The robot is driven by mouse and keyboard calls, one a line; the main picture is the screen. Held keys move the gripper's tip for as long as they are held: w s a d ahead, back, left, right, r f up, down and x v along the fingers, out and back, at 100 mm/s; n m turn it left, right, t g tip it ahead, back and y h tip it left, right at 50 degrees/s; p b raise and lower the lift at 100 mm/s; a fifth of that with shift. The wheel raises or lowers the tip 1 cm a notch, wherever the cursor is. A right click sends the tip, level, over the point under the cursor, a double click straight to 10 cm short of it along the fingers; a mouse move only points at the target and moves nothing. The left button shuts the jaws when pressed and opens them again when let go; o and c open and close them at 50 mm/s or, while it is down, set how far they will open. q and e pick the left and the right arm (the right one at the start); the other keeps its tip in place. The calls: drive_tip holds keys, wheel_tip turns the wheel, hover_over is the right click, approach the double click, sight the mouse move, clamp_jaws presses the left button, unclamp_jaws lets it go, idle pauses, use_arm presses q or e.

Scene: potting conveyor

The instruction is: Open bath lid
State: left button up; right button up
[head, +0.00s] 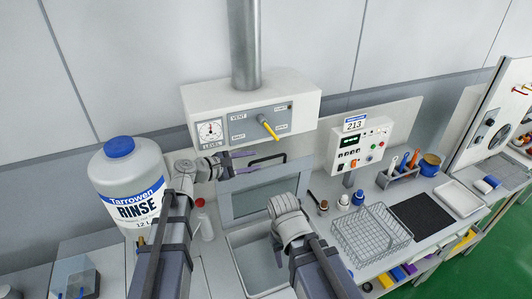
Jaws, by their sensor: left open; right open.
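The bath lid (268,196), a grey-framed clear panel with a dark bar handle (268,161) at its top, stands steeply behind the pale rectangular basin (240,238). My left gripper (248,163) is open, its purple fingers pointing right at the handle's left end. Whether they touch it I cannot tell; nothing shows between them. My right gripper (278,256) is over the basin, lower down; its wrist hides much of the lid's lower right and the basin, and its fingers are hardly visible.
Above the lid is a white vent box (255,115) with a gauge and a yellow lever (268,127). A large RINSE bottle (127,185) stands left, close to my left arm. A wire basket (370,235) and a control box (360,146) are at right.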

sight(265, 159)
use_arm(q)
drive_tip(key=b+x, duration=0.2)
drive_tip(key=x, duration=0.5)
drive_tip(key=shift+w+d+f, duration=0.15)
drive_tip(key=shift+w+d, duration=0.05)
drive_tip(key=shift+d, duration=0.15)
clamp_jaws()
idle(1.1)
